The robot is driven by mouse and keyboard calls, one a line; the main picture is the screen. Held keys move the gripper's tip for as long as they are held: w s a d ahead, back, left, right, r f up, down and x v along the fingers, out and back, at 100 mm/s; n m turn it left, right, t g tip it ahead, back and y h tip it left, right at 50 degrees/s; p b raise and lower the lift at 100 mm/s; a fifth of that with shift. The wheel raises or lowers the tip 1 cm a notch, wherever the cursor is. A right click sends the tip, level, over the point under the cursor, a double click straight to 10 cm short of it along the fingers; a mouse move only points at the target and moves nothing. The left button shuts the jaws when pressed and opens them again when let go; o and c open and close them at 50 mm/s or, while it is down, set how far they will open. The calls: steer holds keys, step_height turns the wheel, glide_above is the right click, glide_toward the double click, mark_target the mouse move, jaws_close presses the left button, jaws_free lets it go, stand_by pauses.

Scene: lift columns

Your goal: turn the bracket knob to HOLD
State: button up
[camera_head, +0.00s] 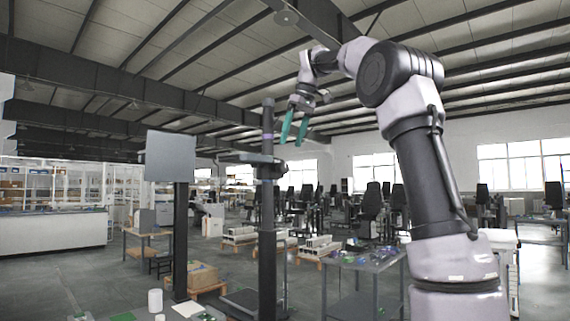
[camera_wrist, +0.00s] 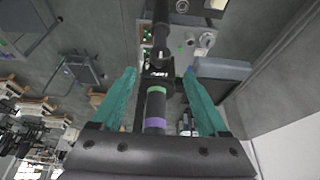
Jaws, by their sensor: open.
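A dark upright lift column (camera_head: 267,215) stands near the middle of the head view, with a bracket (camera_head: 250,158) around its upper part. A purple band shows on the post above the bracket. My gripper (camera_head: 293,133) is open, with teal fingers pointing down, up and to the right of the bracket. In the wrist view, a dark cylinder with green and purple bands (camera_wrist: 155,108) appears between the open fingers of my gripper (camera_wrist: 162,85); nothing is visibly held. I cannot make out the bracket knob for certain, or read its setting.
A second column with a grey panel (camera_head: 170,156) stands to the left. A bench with small items (camera_head: 365,262) is at the right, below my arm. A white cup (camera_head: 155,300) stands at the front left. Open floor lies left of the columns.

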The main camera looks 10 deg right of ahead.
mark_target(281, 168)
steer(key=x, duration=0.8)
steer(key=shift+f, duration=0.15)
jaws_close()
